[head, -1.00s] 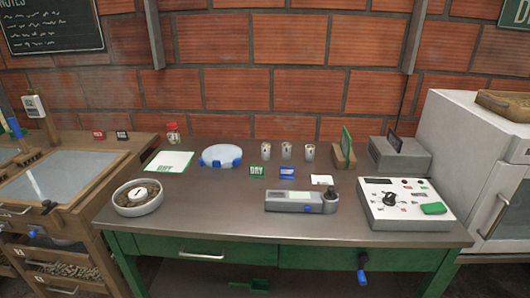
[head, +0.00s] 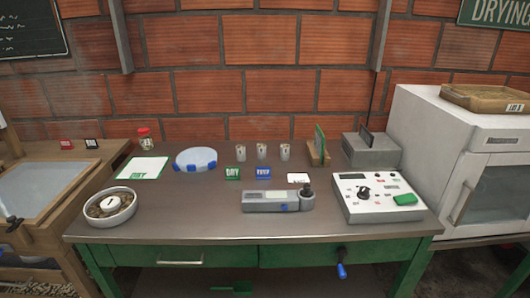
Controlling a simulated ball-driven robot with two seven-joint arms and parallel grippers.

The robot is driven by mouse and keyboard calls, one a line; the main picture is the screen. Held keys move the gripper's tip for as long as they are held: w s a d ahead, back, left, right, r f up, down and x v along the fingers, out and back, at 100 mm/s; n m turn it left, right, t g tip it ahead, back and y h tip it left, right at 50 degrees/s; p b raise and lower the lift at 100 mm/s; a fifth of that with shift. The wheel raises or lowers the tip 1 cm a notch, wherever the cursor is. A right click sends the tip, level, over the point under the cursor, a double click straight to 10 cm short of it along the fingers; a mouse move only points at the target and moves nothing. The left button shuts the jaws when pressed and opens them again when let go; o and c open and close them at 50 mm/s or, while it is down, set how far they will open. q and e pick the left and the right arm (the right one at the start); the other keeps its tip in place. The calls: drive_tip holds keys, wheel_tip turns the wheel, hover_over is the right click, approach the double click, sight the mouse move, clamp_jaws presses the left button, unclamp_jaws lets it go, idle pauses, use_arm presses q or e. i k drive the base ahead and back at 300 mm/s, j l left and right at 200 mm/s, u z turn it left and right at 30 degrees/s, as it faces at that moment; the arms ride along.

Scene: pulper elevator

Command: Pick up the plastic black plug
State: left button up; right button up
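No black plug can be made out for certain. A small dark piece (head: 14,224) sits at the front edge of the basin (head: 45,185) at the far left; it is too small to identify. A dark round cap (head: 307,189) is on the right end of the grey handheld device (head: 270,201) on the table. A black knob (head: 364,193) is on the white control box (head: 385,211). Neither of my grippers is in view.
The metal-topped table (head: 200,228) has a clear strip along its front. A round bowl (head: 110,206) with beans stands at its left, a blue-and-white item (head: 195,160) and several small cups behind. A blue-handled crank (head: 341,270) juts from the front. A white cabinet (head: 440,150) stands right.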

sight(306, 193)
drive_tip(key=i+j+z, duration=0.15)
drive_tip(key=z, duration=0.2)
drive_tip(key=i+j+z, duration=0.15)
drive_tip(key=j+z, duration=0.2)
drive_tip(key=i+j+z, duration=0.15)
drive_tip(key=z, duration=0.2)
drive_tip(key=k+j, duration=0.05)
